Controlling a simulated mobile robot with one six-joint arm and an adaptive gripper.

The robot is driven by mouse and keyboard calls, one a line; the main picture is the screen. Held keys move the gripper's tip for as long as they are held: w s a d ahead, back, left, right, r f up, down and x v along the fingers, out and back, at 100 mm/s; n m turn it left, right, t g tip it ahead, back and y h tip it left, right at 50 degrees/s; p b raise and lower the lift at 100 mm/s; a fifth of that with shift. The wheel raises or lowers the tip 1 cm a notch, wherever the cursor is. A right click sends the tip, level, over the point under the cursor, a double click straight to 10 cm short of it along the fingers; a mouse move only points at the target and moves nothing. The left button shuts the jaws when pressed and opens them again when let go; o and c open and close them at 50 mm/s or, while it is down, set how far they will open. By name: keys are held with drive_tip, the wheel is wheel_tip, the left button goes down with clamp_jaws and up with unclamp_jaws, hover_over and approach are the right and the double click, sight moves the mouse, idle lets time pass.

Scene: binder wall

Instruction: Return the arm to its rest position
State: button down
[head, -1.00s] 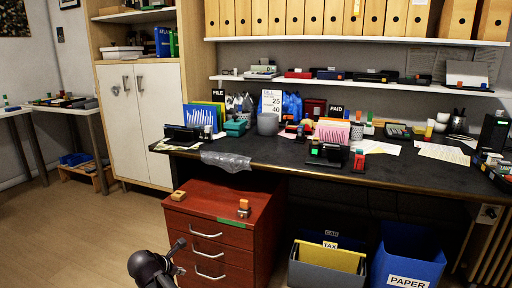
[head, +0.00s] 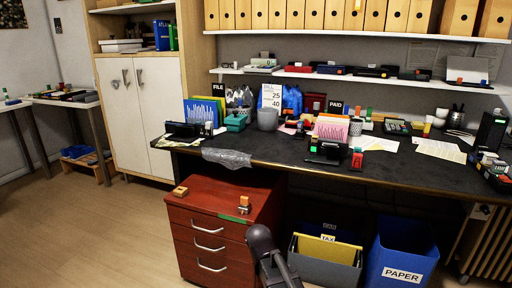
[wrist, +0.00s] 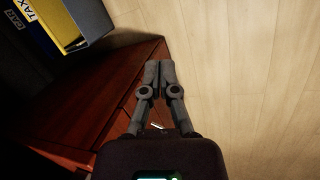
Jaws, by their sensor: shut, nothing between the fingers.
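My gripper (wrist: 159,68) shows in the wrist view, its two dark fingers together with nothing between them. It is in front of the red-brown drawer cabinet (wrist: 95,100), over the pale wood floor (wrist: 250,100). In the head view part of my dark arm shows at the bottom centre, in front of the right side of the drawer cabinet (head: 207,222). I cannot make out the fingertips clearly there.
A grey bin with a yellow TAX folder (head: 326,249) and a blue PAPER bin (head: 402,255) stand right of the cabinet. The black desk (head: 400,170) carries several office items. Two small blocks sit on the cabinet top. The floor at left (head: 90,235) is clear.

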drive_tip(key=s+d+r+m+g+y+p, duration=0.2)
drive_tip(key=s+d+r+m+y+p, duration=0.15)
drive_tip(key=s+d+m, duration=0.65)
wheel_tip(320, 180, up, 37)
drive_tip(key=w+d+p, duration=0.2)
drive_tip(key=p, duration=3.5)
drive_tip(key=shift+m+h, duration=0.3)
drive_tip(key=shift+h, duration=0.15)
drive_tip(key=shift+d, duration=0.1)
